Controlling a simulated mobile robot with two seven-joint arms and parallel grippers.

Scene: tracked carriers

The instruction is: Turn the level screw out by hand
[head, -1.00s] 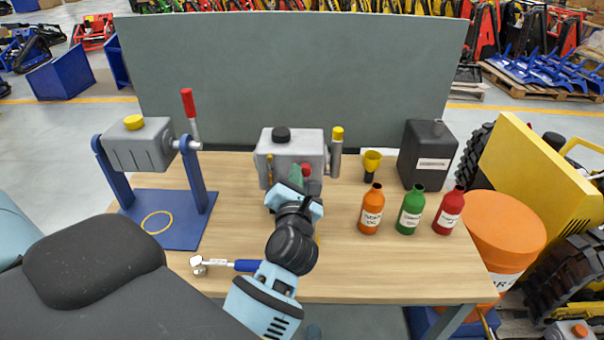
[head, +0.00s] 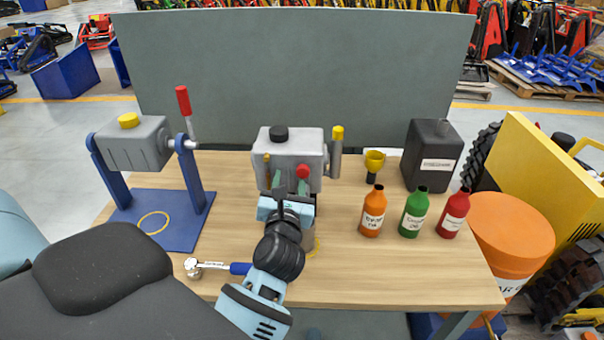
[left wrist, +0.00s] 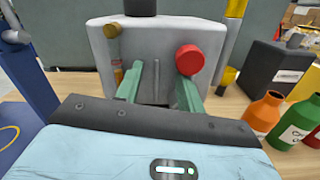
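A grey gear housing (head: 290,146) stands at the middle of the bench, with a black cap (head: 279,133) on top. A round red screw head (head: 303,171) sits on its front face; in the left wrist view this red head (left wrist: 190,60) is right of centre. I cannot tell from markings whether it is the level screw. My left gripper (head: 291,188) is in front of the housing, its two green fingers pointing at it. In the left wrist view the gripper (left wrist: 159,84) is open and empty, with the red head above and beside the right fingertip. My right gripper is not in view.
A blue stand (head: 180,222) holding another grey housing is at left. A ratchet wrench (head: 213,265) lies at the front. Orange (head: 373,212), green (head: 414,213) and red (head: 453,215) bottles, a yellow funnel (head: 374,161) and a black canister (head: 431,155) stand at right.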

